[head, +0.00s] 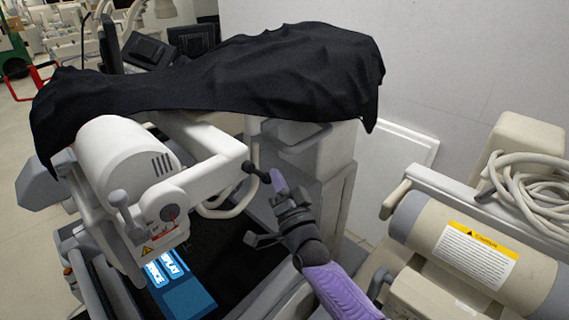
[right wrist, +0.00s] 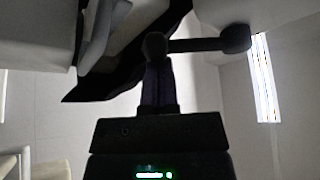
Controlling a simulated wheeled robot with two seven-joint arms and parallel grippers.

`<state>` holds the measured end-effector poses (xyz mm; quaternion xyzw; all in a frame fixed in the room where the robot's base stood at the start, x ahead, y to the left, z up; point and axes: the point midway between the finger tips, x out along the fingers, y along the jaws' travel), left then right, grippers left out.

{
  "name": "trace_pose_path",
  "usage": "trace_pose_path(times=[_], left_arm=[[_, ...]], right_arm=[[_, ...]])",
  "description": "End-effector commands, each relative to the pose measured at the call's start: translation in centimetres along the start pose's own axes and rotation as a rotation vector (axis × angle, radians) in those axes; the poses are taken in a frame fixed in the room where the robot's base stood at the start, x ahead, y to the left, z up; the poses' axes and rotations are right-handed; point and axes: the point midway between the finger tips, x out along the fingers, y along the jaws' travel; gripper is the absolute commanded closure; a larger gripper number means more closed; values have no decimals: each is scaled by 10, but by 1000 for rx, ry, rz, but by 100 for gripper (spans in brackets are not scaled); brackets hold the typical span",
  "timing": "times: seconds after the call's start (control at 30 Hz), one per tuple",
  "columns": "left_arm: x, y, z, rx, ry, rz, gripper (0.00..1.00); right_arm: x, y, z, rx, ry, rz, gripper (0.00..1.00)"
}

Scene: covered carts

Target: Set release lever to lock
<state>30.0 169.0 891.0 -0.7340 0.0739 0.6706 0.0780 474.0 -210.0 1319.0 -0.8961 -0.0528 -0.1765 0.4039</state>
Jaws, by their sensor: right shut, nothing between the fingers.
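A dark lever with ball ends (head: 254,171) sticks out from the end of a white cart arm (head: 205,178) in the head view; I take it as the release lever. It also shows in the right wrist view as a dark bar (right wrist: 195,45) with a knob at each end. My right gripper (head: 278,181) is shut and empty, its purple fingertips close by the lever's near knob. In the right wrist view the shut fingers (right wrist: 157,75) point at that knob and overlap it; I cannot tell whether they touch. My left gripper is not in view.
A black cloth (head: 230,75) covers the cart's top. A white cylindrical housing (head: 125,160) with a dark round dial (head: 170,212) stands left. A blue-white panel (head: 170,275) lies below. Another machine with a yellow caution label (head: 470,255) and coiled cable (head: 535,190) stands right.

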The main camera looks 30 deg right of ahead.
Motion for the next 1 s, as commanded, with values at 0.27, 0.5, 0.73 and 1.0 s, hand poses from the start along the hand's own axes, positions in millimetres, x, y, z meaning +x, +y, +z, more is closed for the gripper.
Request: trace_pose_path(times=[0.27,0.5,0.73,1.0], left_arm=[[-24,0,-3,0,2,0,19],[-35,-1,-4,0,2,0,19],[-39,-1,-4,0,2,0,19],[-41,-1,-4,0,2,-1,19]], right_arm=[[-7,-4,12,223,-1,130,100],[-13,-5,22,383,-1,223,100],[-16,-5,27,445,-2,260,100],[-17,-5,29,443,-2,260,100]])
